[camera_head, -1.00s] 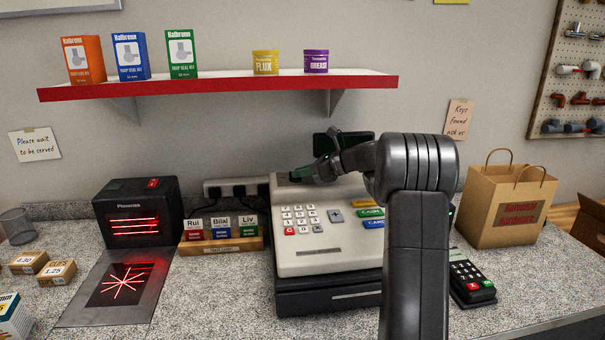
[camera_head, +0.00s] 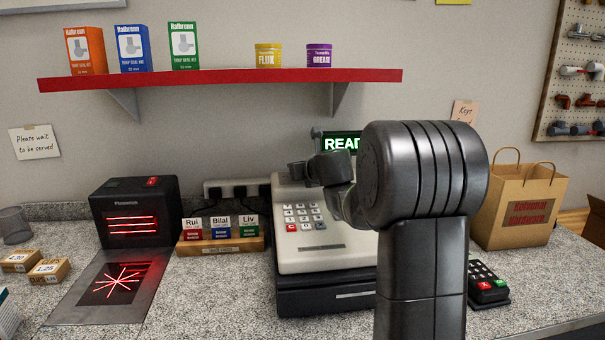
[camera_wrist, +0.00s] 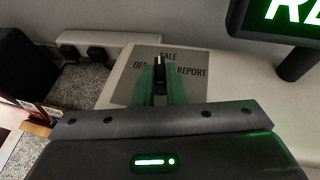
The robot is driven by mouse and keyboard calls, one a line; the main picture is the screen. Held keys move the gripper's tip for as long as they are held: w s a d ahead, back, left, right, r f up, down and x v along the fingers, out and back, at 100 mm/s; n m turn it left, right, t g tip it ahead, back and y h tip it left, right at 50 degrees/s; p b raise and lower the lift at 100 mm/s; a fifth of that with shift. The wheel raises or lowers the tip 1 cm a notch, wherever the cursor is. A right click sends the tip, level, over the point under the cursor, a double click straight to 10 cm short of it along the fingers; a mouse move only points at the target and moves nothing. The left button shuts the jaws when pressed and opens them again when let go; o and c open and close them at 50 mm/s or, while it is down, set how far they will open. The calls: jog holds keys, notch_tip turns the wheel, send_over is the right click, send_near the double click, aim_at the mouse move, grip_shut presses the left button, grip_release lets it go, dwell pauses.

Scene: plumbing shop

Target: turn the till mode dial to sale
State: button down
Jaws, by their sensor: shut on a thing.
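The till (camera_head: 330,258) stands on the counter, partly hidden behind my arm in the head view. In the wrist view, the mode dial (camera_wrist: 158,62) sits on a grey plate (camera_wrist: 128,90) marked SALE, OFF and REPORT. The dial's pale-tipped pointer is turned up towards the SALE label. My gripper (camera_wrist: 161,78) has its green fingers shut on the dial, one on each side. The till display (camera_head: 340,144) is lit green with letters starting "READ"; my arm hides the rest. In the head view my fingertips and the dial are hard to make out.
A scanner (camera_head: 136,222) and a key-tag rack (camera_head: 222,246) stand left of the till. A card terminal (camera_head: 487,286) and paper bag (camera_head: 517,205) are at the right. A red-edged shelf (camera_head: 220,77) hangs above.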

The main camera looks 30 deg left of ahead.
jog(key=shift+s+a+r+m+t+h, duration=0.15)
jog(key=shift+m+t+h, duration=0.25)
jog(key=shift+m+t, duration=0.3)
jog(key=shift+m+t+h+p, duration=0.55)
jog(key=shift+m+t+h, duration=0.15)
jog(key=c, duration=1.5)
grip_release()
jog(key=shift+s, duration=0.15)
jog(key=p+v, duration=0.2)
jog(key=v, duration=1.1)
jog(key=shift+s+r, duration=0.15)
jog(key=shift+s, duration=0.05)
